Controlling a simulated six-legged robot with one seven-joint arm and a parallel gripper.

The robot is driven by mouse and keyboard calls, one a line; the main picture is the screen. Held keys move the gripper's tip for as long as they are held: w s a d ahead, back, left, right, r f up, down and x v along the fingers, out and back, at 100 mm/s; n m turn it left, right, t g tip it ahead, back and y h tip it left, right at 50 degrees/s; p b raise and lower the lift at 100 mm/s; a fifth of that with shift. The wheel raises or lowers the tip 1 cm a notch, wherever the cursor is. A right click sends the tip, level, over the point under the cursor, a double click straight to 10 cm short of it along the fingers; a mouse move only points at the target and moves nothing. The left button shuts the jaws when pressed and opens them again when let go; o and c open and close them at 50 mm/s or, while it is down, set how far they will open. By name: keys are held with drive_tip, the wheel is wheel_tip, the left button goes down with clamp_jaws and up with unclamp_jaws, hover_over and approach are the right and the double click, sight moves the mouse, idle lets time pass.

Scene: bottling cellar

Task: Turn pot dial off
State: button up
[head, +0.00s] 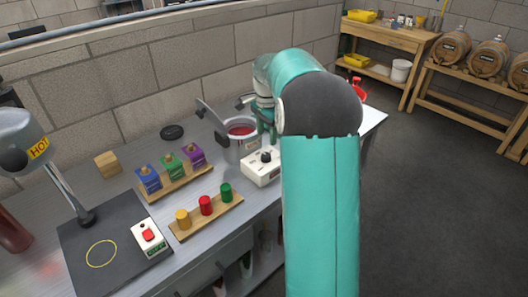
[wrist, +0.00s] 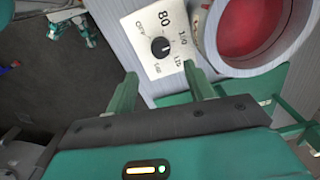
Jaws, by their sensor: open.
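The pot dial is a black knob on a white control box (head: 262,166) in front of the pot on the bench. In the wrist view the dial (wrist: 160,47) sits among printed marks, with a large "80", "OFF" and "LID" readable. The metal pot (head: 240,143) holds red contents, and its lid stands raised to the left. The pot (wrist: 261,60) also shows at the right of the wrist view. My gripper (wrist: 157,82) is open and empty, its two green fingers apart just short of the dial and not around it. In the head view my arm hides part of the gripper.
A rack with blue, green and purple blocks (head: 171,174) and a board with yellow, red and green pegs (head: 205,210) stand left of the box. A black press base with a red button (head: 148,235) is farther left. Barrels (head: 452,47) stand far behind.

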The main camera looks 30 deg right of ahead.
sight(266, 155)
wheel_tip(266, 155, down, 8)
drive_tip(key=shift+w+a+f, duration=0.1)
drive_tip(key=shift+f, duration=0.05)
drive_tip(key=c, duration=1)
drive_tip(key=shift+o, duration=0.2)
